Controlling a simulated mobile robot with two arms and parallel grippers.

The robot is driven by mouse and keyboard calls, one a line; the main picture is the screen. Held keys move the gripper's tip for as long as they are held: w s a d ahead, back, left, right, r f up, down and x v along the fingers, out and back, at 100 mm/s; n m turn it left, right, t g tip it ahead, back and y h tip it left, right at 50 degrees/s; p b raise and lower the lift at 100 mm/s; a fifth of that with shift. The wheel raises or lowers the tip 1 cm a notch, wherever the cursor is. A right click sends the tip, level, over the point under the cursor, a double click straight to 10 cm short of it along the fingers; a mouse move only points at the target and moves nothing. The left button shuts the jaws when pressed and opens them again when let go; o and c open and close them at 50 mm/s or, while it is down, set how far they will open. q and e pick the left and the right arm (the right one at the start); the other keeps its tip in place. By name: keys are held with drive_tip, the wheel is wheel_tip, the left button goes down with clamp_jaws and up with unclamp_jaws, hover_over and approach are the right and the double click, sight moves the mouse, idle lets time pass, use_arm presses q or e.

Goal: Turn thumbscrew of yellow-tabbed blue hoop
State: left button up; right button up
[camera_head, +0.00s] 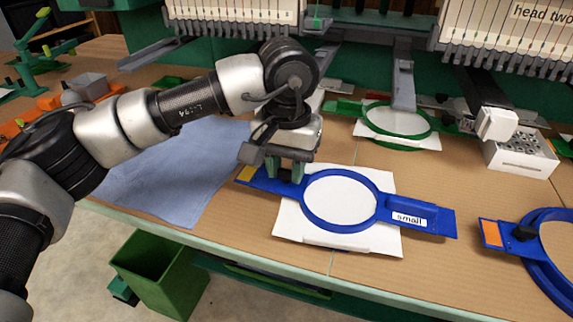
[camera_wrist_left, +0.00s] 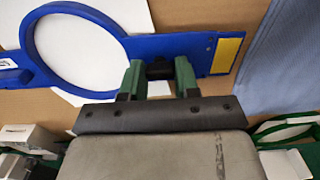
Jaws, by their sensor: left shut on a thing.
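The yellow-tabbed blue hoop (camera_head: 306,207) lies flat on the table with white fabric stretched in it and a label reading "small" on its right arm. Its yellow tab (camera_head: 246,173) is at the left end, and the tab also shows in the left wrist view (camera_wrist_left: 226,55). The black thumbscrew (camera_wrist_left: 159,69) sits between the ring and the tab. My left gripper (camera_head: 286,172) comes down over it, and in the left wrist view its green fingertips (camera_wrist_left: 159,80) are on either side of the thumbscrew, shut on it. In the head view the fingers hide the thumbscrew. My right gripper is out of view.
An orange-tabbed blue hoop (camera_head: 540,272) lies at the right edge. A green hoop (camera_head: 430,130) is behind, near the machine arms. A blue cloth (camera_head: 165,180) covers the table at left. A green bin (camera_head: 160,275) stands below the front edge.

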sight(287, 170)
use_arm(q)
drive_tip(key=o, duration=0.9)
drive_tip(key=shift+o, duration=0.2)
wheel_tip(287, 170, up, 4)
drive_tip(key=shift+f+p, duration=0.2)
drive_tip(key=shift+p, duration=0.2)
wheel_tip(287, 170, up, 7)
drive_tip(key=p, duration=0.1)
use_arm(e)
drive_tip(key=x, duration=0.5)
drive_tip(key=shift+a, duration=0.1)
use_arm(q)
drive_tip(key=shift+r, duration=0.1)
